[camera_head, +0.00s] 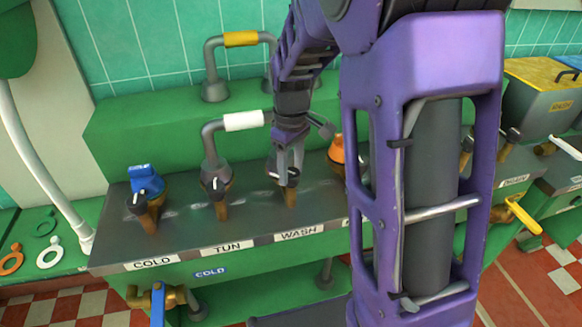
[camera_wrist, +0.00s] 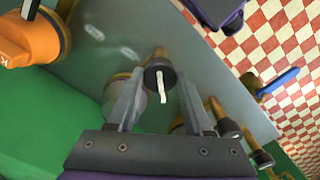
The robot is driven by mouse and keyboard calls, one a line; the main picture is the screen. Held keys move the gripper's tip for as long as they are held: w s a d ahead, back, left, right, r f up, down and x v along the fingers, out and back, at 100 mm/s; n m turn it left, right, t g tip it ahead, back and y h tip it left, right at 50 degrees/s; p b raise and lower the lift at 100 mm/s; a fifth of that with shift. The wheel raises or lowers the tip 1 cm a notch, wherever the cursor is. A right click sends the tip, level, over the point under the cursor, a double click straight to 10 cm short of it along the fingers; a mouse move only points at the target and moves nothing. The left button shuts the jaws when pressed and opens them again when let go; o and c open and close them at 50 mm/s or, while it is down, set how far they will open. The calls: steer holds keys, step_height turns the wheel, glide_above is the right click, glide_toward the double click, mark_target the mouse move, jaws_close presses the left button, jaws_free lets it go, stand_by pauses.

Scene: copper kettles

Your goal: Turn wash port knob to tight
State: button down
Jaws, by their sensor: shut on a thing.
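The wash port knob (camera_wrist: 155,75) is a dark round cap with a white pointer line, on a brown stub. In the wrist view its white line runs downward in the picture, towards my gripper's base. In the head view the brown stub (camera_head: 287,198) stands behind the WASH label (camera_head: 298,233) on the grey counter. My gripper (camera_head: 289,168) reaches down from above and is shut on the knob. In the wrist view one finger of my gripper (camera_wrist: 160,88) is on each side of the knob. My fingers partly cover the knob in the head view. No "tight" mark is readable.
The TUN knob (camera_head: 217,187) and the COLD knob (camera_head: 138,201) stand to the left. An orange fitting (camera_head: 337,152) is close on the right, partly behind my arm. A pipe with a white sleeve (camera_head: 243,121) rises just left of my gripper. A blue-handled valve (camera_head: 158,300) hangs below.

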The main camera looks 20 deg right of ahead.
mark_target(292, 172)
steer(key=m+p, duration=0.2)
steer(key=m, duration=0.3)
steer(key=shift+r, duration=0.1)
steer(key=shift+m+p, duration=0.9)
steer(key=shift+m, duration=1.4)
steer(key=shift+w, duration=0.1)
steer(key=shift+c, duration=1.5)
jaws_free()
step_height(292, 172, up, 17)
steer(key=p, duration=0.2)
steer(key=shift+r+p, duration=0.15)
steer(key=shift+p, duration=0.15)
steer(key=shift+d, duration=0.1)
